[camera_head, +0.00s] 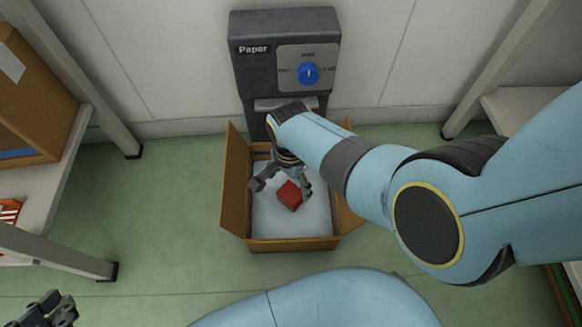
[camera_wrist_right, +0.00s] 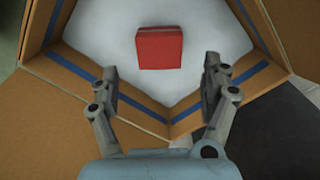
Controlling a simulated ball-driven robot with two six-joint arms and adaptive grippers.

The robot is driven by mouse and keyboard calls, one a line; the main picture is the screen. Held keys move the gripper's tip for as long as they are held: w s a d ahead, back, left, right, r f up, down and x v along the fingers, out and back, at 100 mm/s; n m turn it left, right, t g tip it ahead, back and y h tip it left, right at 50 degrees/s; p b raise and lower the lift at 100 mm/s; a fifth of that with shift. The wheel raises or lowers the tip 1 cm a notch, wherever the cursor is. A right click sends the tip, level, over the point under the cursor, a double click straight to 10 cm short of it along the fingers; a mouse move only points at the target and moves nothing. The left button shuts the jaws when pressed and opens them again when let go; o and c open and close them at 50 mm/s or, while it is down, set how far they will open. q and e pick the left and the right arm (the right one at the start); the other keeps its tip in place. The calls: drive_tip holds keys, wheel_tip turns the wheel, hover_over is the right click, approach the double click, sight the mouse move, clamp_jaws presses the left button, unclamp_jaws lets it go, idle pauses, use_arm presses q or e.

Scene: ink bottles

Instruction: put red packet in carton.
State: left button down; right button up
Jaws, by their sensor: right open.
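The red packet (camera_head: 289,195) lies on the white bottom inside the open cardboard carton (camera_head: 291,245). In the right wrist view the red packet (camera_wrist_right: 159,48) lies ahead of the fingers, and the carton (camera_wrist_right: 65,72) shows its brown walls with a blue stripe. My right gripper (camera_head: 281,192) is over the carton, above and around the packet in the head view. Its fingers (camera_wrist_right: 161,88) are spread wide with nothing between them. My left gripper (camera_head: 42,312) is at the bottom left corner, far from the carton; its jaws are partly cut off.
A dark grey machine labelled Paper (camera_head: 285,55), with a blue knob (camera_head: 308,74), stands against the wall behind the carton. A shelf on the left holds a cardboard box (camera_head: 35,95). Green floor (camera_head: 180,200) is clear beside the carton.

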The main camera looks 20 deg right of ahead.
wheel_tip(320, 180, up, 3)
drive_tip(key=shift+f+p, duration=0.2)
drive_tip(key=shift+p, duration=0.65)
drive_tip(key=shift+r+p, duration=0.55)
drive_tip(key=shift+r, duration=0.05)
use_arm(q)
drive_tip(key=r+g, duration=0.2)
drive_tip(key=r, duration=0.1)
drive_tip(key=r+g, duration=0.1)
drive_tip(key=g, duration=0.1)
drive_tip(key=shift+s+a+r, duration=0.1)
drive_tip(key=shift+s+r, duration=0.1)
drive_tip(key=shift+s, duration=0.05)
